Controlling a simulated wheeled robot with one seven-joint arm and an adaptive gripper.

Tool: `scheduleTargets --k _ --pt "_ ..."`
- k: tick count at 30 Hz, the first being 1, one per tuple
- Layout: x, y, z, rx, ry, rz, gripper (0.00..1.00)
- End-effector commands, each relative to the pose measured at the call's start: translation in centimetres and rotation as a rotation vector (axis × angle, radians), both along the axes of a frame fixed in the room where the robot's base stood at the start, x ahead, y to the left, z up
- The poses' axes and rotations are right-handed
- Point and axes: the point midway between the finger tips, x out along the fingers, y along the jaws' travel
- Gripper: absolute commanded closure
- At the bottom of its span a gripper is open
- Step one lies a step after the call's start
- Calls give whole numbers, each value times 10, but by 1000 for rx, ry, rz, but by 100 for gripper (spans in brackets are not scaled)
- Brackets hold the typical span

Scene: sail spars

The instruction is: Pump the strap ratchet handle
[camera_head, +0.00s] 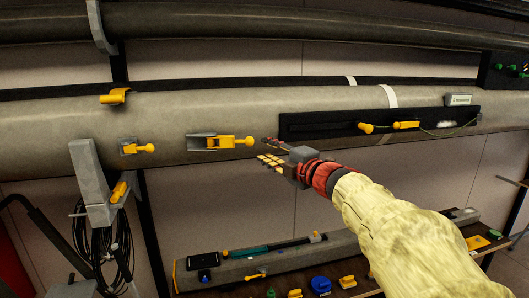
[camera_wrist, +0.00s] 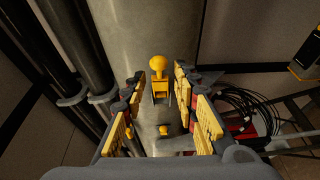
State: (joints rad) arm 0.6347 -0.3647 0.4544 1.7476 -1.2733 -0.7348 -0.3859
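A grey bracket with a yellow lever and round knob, which looks like the strap ratchet handle (camera_head: 224,142), sits on the front of the large grey spar (camera_head: 330,100). Its knob points right, towards my gripper (camera_head: 265,150). My gripper is open and empty, just right of and slightly below the knob, with a small gap visible. In the wrist view, a yellow knob on a yellow block (camera_wrist: 159,66) shows ahead between the spread fingers, not gripped. I cannot tell from the wrist view whether the fingers touch anything.
A smaller yellow knob fitting (camera_head: 136,147) and a yellow lever (camera_head: 114,97) are left on the spar. A black panel with yellow handles (camera_head: 378,126) is to the right. A shelf below holds a green-handled tool (camera_head: 250,249) and several small parts. Black cable (camera_head: 103,245) hangs lower left.

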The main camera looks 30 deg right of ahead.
Motion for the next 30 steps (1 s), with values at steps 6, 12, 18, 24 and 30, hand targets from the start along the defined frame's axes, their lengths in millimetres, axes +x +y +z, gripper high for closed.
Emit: scheduleTargets --k 6,12,18,24,30 --pt "12 4 1 -13 -6 13 70" --pt "37 6 1 -11 -6 12 70" --pt "64 8 1 -10 -6 11 70" --pt "79 8 2 -11 -6 8 74" --pt "78 8 1 -11 -6 8 86"
